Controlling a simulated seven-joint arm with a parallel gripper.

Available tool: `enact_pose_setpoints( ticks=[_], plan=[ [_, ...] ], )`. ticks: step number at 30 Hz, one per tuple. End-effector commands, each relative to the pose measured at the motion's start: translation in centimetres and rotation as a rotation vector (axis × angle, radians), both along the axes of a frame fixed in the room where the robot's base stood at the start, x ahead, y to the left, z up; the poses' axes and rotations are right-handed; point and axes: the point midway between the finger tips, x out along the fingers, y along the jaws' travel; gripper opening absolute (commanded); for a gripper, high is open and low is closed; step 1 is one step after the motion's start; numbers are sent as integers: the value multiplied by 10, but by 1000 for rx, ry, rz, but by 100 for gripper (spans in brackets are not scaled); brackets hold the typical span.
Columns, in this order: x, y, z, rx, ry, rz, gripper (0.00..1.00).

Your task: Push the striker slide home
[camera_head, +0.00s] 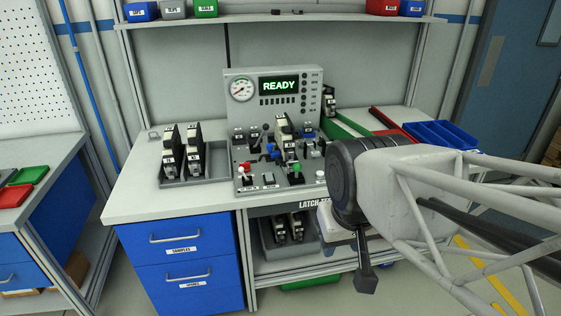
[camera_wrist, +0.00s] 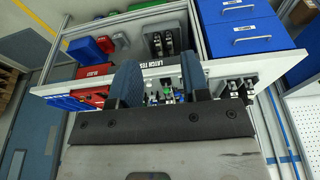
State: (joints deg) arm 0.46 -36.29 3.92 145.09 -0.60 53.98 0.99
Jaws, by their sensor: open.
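The latch test fixture (camera_head: 243,183) stands on the bench under a gauge panel whose screen reads READY (camera_head: 279,85). A black and white latch (camera_head: 285,135) stands upright at its middle, with blue parts (camera_head: 273,151) low beside it. I cannot tell which small part is the striker slide or how far in it sits.
A grey tray (camera_head: 180,181) with two upright latches is left of the fixture. Blue bins (camera_head: 440,134) and a red bin (camera_head: 400,133) are at the bench's right. A shelf (camera_head: 270,18) with small bins runs overhead. The bench's front left is clear.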

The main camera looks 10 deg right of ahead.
Motion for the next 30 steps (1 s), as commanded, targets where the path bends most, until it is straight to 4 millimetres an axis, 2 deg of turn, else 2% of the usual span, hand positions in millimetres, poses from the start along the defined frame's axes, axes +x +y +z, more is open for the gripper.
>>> enact_pose_setpoints(
  ticks=[3,9,12,16,20,30],
  plan=[
    [0,0,0,0,0,0,43],
    [3,0,-1,3,-6,-8,12],
    [10,1,-3,10,-20,-28,0],
    [27,2,-7,29,-56,-73,0],
    [52,3,-15,61,-109,-145,0],
    [136,5,-40,194,-297,-398,0]
  ],
)
